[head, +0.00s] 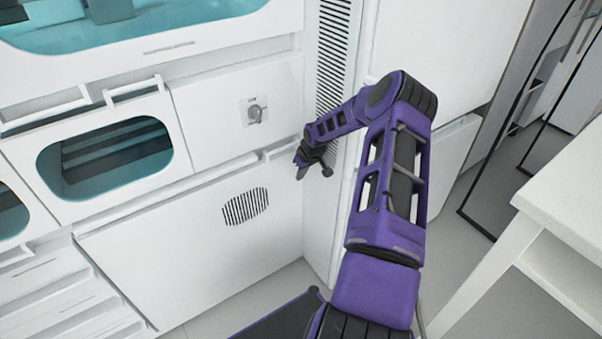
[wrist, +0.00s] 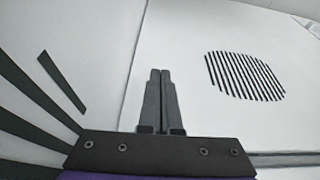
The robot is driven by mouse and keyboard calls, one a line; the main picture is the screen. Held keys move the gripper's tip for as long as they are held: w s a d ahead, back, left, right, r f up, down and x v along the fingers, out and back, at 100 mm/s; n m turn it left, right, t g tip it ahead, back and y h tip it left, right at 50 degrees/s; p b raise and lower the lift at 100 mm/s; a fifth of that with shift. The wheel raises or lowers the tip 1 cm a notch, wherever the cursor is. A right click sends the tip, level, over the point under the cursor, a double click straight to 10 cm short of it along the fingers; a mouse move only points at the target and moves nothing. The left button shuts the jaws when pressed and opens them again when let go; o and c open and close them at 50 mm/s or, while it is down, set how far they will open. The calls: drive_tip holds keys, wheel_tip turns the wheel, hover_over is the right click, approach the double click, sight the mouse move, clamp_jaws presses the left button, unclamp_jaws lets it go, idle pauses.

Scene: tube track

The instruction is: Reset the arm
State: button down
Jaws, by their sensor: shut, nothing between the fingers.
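My purple arm reaches forward from the bottom of the head view and bends left and down toward the white cabinet wall. My gripper (head: 302,173) is at its end, in front of the wall near the vertical slotted strip. In the wrist view my gripper (wrist: 160,75) shows its two dark fingers pressed together, with nothing between them. The white lower panel (wrist: 200,35) with a round slotted vent is behind the fingers. Whether the fingertips touch the panel cannot be told.
A grey knob (head: 255,113) sits on the wall left of the arm. A teal-windowed door (head: 60,203) with a handle is further left. A white table (head: 562,205) stands at the right. Grey floor (head: 245,300) shows below the panel.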

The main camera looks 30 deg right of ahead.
drive_tip(key=p+v, duration=0.1)
drive_tip(key=v, duration=0.9)
drive_tip(key=shift+f, duration=0.1)
